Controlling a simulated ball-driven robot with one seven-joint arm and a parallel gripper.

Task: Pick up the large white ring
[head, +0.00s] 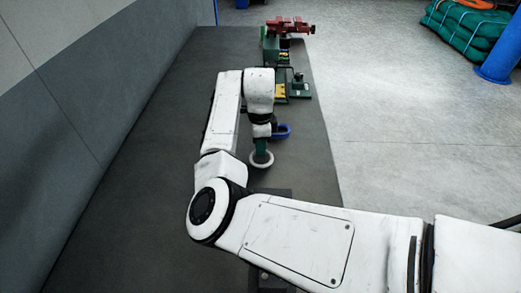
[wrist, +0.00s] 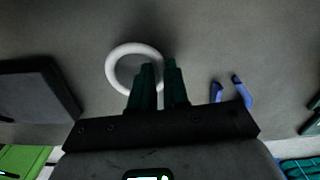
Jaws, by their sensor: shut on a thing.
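The large white ring (wrist: 111,68) shows in the wrist view, with its right side between the two dark green fingers of my gripper (wrist: 158,68). My gripper is shut on that side of the rim. In the head view the white ring (head: 262,166) is at the lower end of my gripper (head: 261,148), over the dark bench top. I cannot tell whether the ring touches the bench. The fingers hide part of the rim.
A blue curved piece (head: 284,131) lies just right of my gripper on the dark bench (head: 150,160). Green gear (head: 300,90) and a red vise-like tool (head: 290,26) stand farther back. A grey wall (head: 90,100) runs along the left. A dark block (wrist: 38,88) shows in the wrist view.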

